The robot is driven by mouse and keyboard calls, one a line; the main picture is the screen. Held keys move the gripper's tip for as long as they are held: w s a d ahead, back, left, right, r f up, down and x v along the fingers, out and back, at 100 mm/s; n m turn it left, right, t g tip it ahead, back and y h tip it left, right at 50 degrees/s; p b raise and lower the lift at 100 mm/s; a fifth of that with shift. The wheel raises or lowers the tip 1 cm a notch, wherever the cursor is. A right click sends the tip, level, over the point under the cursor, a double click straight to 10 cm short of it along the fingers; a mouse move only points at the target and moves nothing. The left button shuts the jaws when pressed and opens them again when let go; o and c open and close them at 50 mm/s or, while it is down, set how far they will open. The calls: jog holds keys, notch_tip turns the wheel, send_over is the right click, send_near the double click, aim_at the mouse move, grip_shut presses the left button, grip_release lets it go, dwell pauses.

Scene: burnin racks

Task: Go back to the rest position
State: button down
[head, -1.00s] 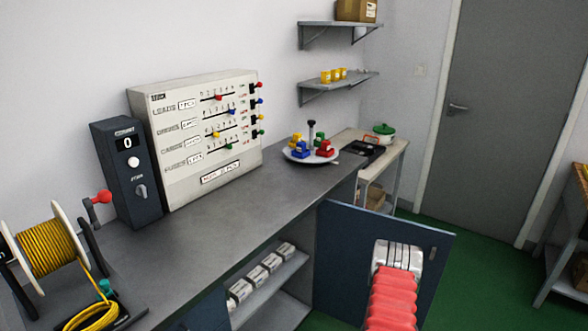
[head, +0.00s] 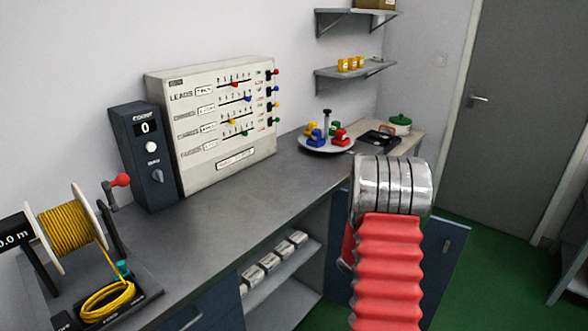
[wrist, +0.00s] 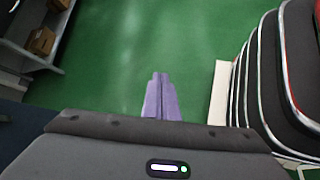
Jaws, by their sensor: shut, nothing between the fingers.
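My gripper (wrist: 159,82) shows in the wrist view as two purple fingers pressed together, with nothing between them. They hang over the bare green floor (wrist: 120,60), touching nothing. In the head view my red ribbed arm with its metal cuff rises in front of the bench's open blue cabinet door (head: 455,258) and hides part of it. The gripper's fingers are not visible in the head view.
The grey bench (head: 225,215) carries a cable reel (head: 65,228), a dark counter box (head: 143,155), a slider panel (head: 220,125) and a round tray (head: 312,147) of coloured pieces. Small boxes (head: 268,262) stand on the shelf below.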

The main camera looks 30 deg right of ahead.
jog(key=w+a+r+t+y, duration=0.1)
jog(key=a+r+t, duration=0.3)
jog(key=a+r, duration=0.5)
jog(key=w+a+r+t+y, duration=0.1)
jog(key=w+a+r+t, duration=0.3)
jog(key=a+r, duration=0.6)
jog(key=w+a+r+t+y, duration=0.2)
jog(key=a+r+t, duration=0.4)
jog(key=a, duration=1.5)
notch_tip(320, 180, up, 4)
jog(key=shift+w+r, duration=0.15)
jog(key=shift+w, duration=0.45)
jog(key=shift+s+d, duration=0.1)
